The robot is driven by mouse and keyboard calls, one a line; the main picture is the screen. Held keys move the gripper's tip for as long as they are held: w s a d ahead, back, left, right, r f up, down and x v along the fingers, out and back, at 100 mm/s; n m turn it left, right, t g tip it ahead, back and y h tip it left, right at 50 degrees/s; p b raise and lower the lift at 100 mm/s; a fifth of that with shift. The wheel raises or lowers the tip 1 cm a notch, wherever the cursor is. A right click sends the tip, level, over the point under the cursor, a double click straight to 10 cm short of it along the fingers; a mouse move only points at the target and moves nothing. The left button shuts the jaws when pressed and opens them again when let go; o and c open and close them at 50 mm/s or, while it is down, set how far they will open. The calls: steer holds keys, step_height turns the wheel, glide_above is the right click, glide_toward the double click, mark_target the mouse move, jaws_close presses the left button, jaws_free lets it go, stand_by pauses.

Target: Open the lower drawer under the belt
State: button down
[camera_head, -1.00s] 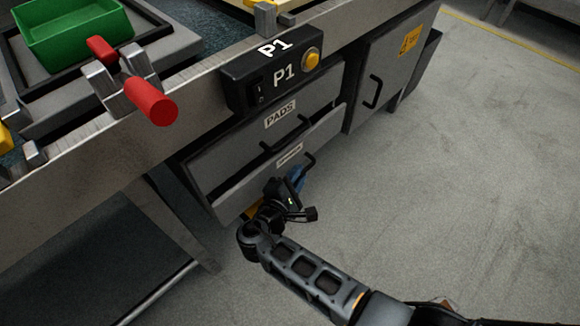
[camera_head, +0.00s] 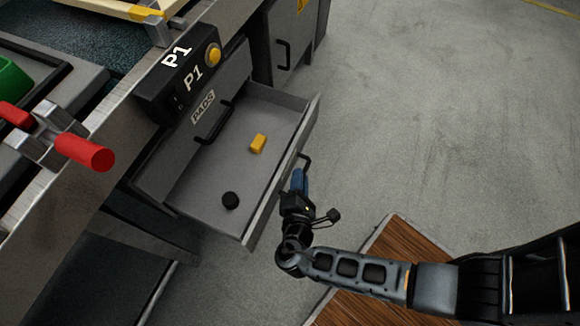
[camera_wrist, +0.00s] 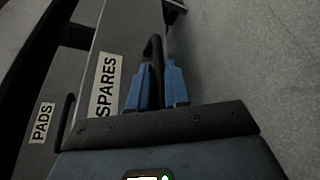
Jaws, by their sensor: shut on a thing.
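The lower drawer (camera_head: 222,225) stands pulled well out from under the belt. A small yellow block (camera_head: 258,143) and a round black thing (camera_head: 230,200) lie on its floor. Its front carries a SPARES label (camera_wrist: 106,85) in the wrist view. My gripper (camera_head: 299,176) is at the outer side of the drawer front, its blue fingers shut on the black drawer handle (camera_head: 306,160). In the wrist view the handle (camera_wrist: 153,50) runs between the two fingertips (camera_wrist: 154,84). The upper drawer, labelled PADS (camera_head: 203,106), is shut above it.
A P1 control box (camera_head: 180,82) with a yellow button is above the drawers. A red-handled clamp (camera_head: 85,150) sticks out from the belt edge at left. A cabinet door (camera_head: 294,40) stands beyond the drawers. A brown wooden board (camera_head: 350,290) is on the floor below my arm. Open floor lies right.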

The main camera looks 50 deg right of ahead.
steer(key=shift+s, duration=0.15)
steer(key=c, duration=1.4)
jaws_free()
steer(key=shift+c, duration=0.2)
steer(key=p+v, duration=0.1)
steer(key=v, duration=0.6)
steer(key=shift+s+a, duration=0.2)
steer(key=shift+a, duration=0.1)
